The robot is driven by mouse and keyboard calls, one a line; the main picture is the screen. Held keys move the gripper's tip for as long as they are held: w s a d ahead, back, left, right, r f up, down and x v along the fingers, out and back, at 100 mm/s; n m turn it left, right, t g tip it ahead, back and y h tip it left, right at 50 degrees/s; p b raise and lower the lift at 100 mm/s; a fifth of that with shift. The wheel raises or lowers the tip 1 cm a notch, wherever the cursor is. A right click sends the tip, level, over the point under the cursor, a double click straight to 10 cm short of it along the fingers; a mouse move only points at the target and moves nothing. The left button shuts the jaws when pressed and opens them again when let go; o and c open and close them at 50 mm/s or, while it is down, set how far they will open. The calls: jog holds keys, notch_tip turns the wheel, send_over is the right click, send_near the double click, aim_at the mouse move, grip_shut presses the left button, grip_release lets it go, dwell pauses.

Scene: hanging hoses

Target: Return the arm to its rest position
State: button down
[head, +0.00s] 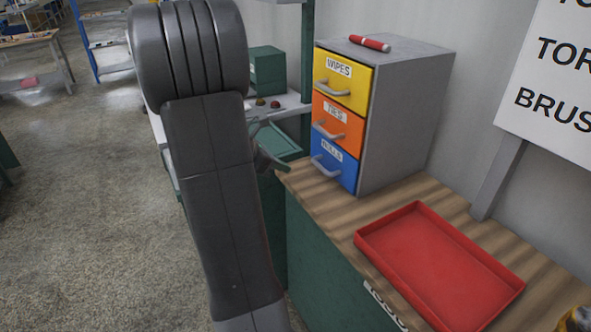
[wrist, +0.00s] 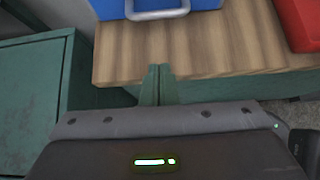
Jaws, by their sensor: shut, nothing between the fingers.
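My arm (head: 215,170) rises large and dark grey across the left middle of the head view. My gripper shows in the wrist view (wrist: 158,84), its two green fingers together with nothing between them. It is in front of the wooden counter's edge, below the blue drawer (wrist: 155,8). In the head view the gripper is mostly hidden behind my arm.
The drawer unit (head: 400,110) has yellow, orange and blue drawers, all shut, with a red marker-like object (head: 369,43) on top. A red tray (head: 440,265) lies on the wooden counter (head: 400,200). Green cabinets stand nearby. Open floor (head: 80,220) lies to the left.

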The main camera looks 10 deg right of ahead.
jog(key=shift+v, duration=1.65)
jog(key=shift+f, duration=0.1)
jog(key=x, duration=0.9)
jog(key=shift+d+f+b, duration=0.15)
jog(key=shift+d+b, duration=0.05)
jog(key=shift+b, duration=0.2)
jog(key=d, duration=0.1)
jog(key=w+d, duration=0.1)
jog(key=d, duration=0.1)
jog(key=shift+w+d, duration=0.2)
jog(key=shift+d, duration=0.15)
